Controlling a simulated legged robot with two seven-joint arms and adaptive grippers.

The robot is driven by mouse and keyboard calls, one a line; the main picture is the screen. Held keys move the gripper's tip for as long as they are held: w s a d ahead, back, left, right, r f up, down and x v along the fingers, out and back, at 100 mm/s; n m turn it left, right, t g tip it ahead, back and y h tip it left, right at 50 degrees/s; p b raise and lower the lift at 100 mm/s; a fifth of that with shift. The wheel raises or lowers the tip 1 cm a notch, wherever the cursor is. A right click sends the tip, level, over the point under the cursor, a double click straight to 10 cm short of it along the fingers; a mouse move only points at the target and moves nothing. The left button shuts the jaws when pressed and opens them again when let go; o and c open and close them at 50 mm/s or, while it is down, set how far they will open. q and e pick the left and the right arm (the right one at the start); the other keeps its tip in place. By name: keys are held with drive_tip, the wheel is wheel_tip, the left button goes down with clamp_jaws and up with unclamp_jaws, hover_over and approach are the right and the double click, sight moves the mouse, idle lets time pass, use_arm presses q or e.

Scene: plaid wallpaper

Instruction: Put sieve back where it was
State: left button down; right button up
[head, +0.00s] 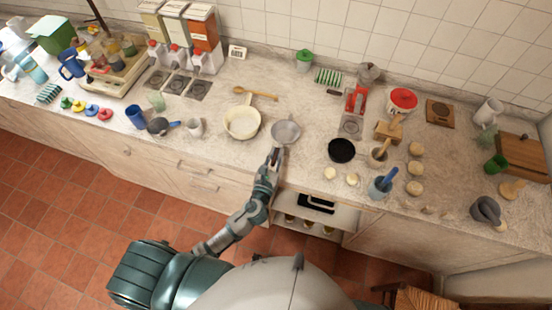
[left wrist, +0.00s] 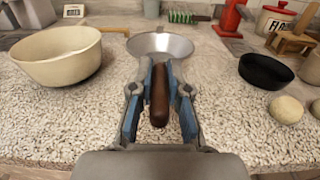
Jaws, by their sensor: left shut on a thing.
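The sieve (head: 285,131) is a shallow, pale grey metal bowl with a brown handle. In the head view it is over the counter, just right of a cream pan. In the left wrist view the sieve bowl (left wrist: 160,46) is ahead of my left gripper (left wrist: 160,92), and its brown handle lies between the two blue-lined fingers. My left gripper, also in the head view (head: 274,155), is shut on this handle near the counter's front edge. Whether the bowl touches the counter is hard to tell. My right gripper is in neither view.
The cream pan (head: 242,122) stands close left of the sieve, with a wooden spoon (head: 262,94) behind it. A black pan (head: 341,150) and pale round pieces (head: 330,173) are to the right. Bare counter (head: 300,90) lies behind the sieve. An open shelf is below.

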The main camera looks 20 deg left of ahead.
use_arm(q)
wheel_tip(320, 180, down, 3)
drive_tip(key=shift+s+d+b, duration=0.1)
drive_tip(key=shift+b, duration=0.4)
drive_tip(key=c, duration=1.1)
unclamp_jaws()
drive_tip(key=shift+c, duration=0.2)
drive_tip(key=s+b, duration=0.1)
drive_tip(key=s, duration=1.1)
drive_tip(key=shift+a+b, duration=0.25)
drive_tip(key=shift+b, duration=0.15)
